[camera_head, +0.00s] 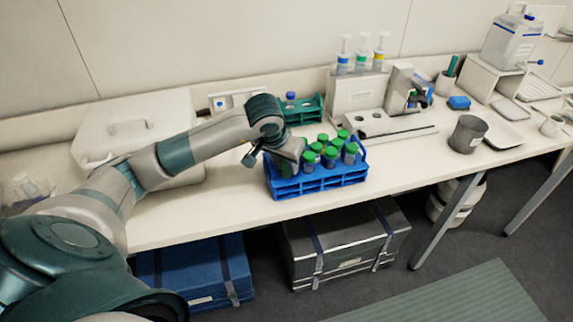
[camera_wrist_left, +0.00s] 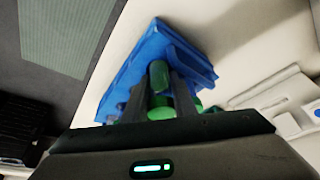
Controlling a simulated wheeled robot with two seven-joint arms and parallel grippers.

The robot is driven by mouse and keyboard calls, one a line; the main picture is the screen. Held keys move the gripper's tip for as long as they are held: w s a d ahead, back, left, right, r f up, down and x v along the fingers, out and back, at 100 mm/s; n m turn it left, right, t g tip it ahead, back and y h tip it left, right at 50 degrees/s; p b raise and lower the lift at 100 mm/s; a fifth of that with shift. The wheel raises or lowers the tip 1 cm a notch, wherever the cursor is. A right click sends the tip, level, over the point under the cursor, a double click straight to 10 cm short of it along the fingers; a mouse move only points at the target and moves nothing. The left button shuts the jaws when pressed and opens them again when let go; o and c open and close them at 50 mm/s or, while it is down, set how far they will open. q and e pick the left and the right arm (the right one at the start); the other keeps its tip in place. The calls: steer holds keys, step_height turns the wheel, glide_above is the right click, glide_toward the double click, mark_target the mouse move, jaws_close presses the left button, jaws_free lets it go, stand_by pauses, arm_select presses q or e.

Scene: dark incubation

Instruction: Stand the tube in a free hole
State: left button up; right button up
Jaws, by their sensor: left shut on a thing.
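A blue rack (camera_head: 322,183) stands on the bench near its front edge and holds several tubes with green caps (camera_head: 331,152). My left gripper (camera_head: 293,152) is over the left end of this rack, pointing down. In the left wrist view my left gripper (camera_wrist_left: 172,98) is shut on a green-capped tube (camera_wrist_left: 160,112), with the blue rack (camera_wrist_left: 185,50) just beyond. The tube's lower end is hidden, so I cannot tell whether it is in a hole. My right gripper is not in view.
A green rack (camera_head: 303,110) with a blue-capped tube stands behind. A grey block with round holes (camera_head: 372,124) is to the right, then a dark grey cup (camera_head: 467,134). A white case (camera_head: 130,140) is behind my left arm. Bench in front of the cup is clear.

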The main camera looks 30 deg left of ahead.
arm_select(q)
steer(key=shift+f, duration=0.15)
steer(key=o, duration=1)
steer(key=shift+s, duration=0.1)
steer(key=shift+r+p, duration=0.35)
steer(key=shift+p, duration=0.1)
steer(key=shift+r+p, duration=0.3)
steer(key=shift+p, duration=0.15)
steer(key=shift+b+v, duration=2)
steer(key=shift+v, duration=3.9)
